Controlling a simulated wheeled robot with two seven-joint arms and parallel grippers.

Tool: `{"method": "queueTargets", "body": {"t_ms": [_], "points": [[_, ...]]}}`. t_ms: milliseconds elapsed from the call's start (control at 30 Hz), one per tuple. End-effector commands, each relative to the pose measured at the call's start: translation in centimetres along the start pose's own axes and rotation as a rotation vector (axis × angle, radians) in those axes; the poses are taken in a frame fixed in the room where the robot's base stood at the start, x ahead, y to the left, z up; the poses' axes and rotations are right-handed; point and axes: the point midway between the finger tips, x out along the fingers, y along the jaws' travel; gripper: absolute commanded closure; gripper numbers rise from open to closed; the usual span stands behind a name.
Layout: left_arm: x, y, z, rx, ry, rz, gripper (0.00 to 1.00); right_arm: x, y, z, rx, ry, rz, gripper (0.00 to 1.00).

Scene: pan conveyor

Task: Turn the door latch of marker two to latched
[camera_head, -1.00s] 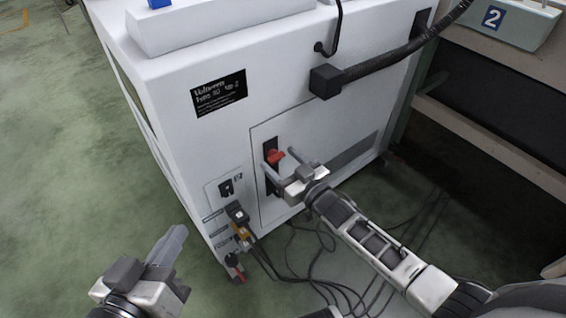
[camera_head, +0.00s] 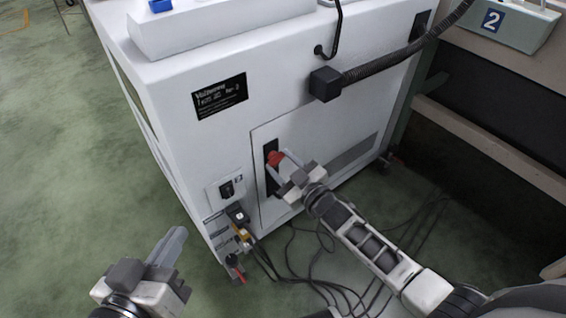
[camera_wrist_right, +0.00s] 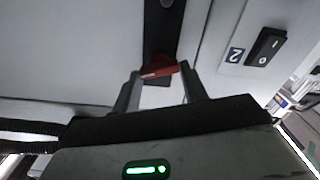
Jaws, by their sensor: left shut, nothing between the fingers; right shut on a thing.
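The red door latch (camera_head: 274,157) sits on a black plate on the door of the white machine (camera_head: 190,140). My right gripper (camera_head: 281,172) is at the latch, with the latch handle between its fingertips. In the right wrist view the red latch (camera_wrist_right: 158,68) lies between the two fingers of my right gripper (camera_wrist_right: 160,76), which is shut on it. The fingers hide part of the latch in the head view. My left gripper (camera_head: 172,245) is shut and empty, low at the left, apart from the machine.
A rocker switch (camera_head: 227,188) beside a small 2 label is left of the door. Plugs and several cables (camera_head: 300,270) hang below it and trail over the floor. A black hose (camera_head: 400,60) runs across the top right. The green floor (camera_head: 60,170) at left is clear.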

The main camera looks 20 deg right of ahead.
Motion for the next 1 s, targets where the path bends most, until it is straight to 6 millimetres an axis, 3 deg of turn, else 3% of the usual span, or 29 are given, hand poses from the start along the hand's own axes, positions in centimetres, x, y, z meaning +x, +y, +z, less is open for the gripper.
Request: {"method": "queueTargets", "body": {"t_ms": [1000], "points": [[0.03,0.09,0.66,-0.036,0.005,0.017,1.0,0.01,-0.45,0.3,-0.954,0.001,0.001,0.8]]}}
